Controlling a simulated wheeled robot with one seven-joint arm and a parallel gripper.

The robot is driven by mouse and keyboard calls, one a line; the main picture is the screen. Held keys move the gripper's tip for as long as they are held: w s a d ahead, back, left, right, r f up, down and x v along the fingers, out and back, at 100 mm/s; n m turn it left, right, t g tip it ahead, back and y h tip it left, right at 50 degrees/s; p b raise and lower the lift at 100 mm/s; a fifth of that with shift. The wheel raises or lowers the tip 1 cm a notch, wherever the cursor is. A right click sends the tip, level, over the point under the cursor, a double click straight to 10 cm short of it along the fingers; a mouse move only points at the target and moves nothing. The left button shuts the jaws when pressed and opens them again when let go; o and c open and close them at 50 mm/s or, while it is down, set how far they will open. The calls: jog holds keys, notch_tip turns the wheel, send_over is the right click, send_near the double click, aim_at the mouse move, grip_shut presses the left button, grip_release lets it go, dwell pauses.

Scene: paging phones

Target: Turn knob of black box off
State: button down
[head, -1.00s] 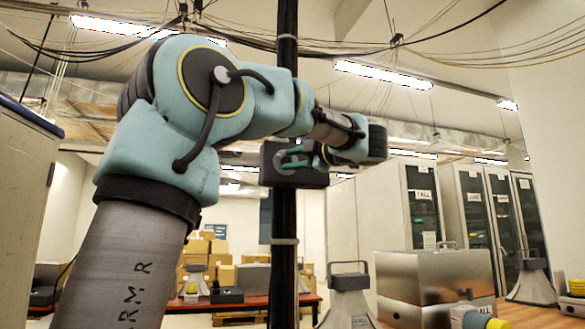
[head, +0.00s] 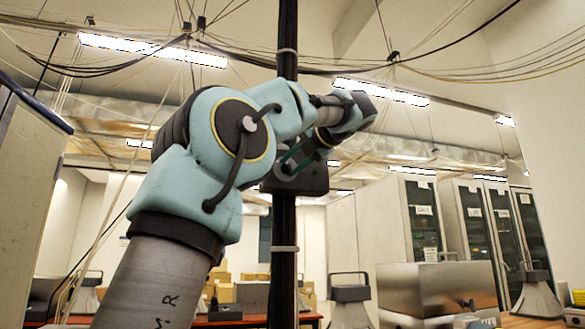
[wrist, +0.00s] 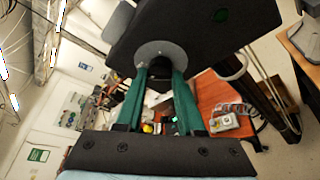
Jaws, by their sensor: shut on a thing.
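The black box (head: 312,180) is fixed to a dark vertical pole in the middle of the head view. Its round grey knob (head: 286,165) is partly covered by my gripper (head: 297,155), which reaches down from the upper right. In the wrist view the black box (wrist: 205,30) fills the top and appears tilted. A green mark shows on its face. The grey knob (wrist: 160,55) has a dark centre. The two green fingers of my gripper (wrist: 160,76) are closed on the knob, one at each side. The exact contact at the fingertips is partly hidden.
The dark pole (head: 284,225) runs floor to ceiling close to my arm. Cables (head: 440,62) hang overhead. Metal cases (head: 440,288) stand lower right, before cabinets (head: 410,215). A red table (wrist: 210,95) with a grey device (wrist: 226,122) lies below.

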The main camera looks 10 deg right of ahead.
jog(key=shift+n, duration=0.6)
jog(key=shift+h, duration=0.4)
jog(key=c, duration=0.5)
grip_release()
jog(key=v, duration=1)
jog(key=shift+s+d+r, duration=0.15)
jog(key=shift+s+d, duration=0.1)
jog(key=shift+s, duration=0.05)
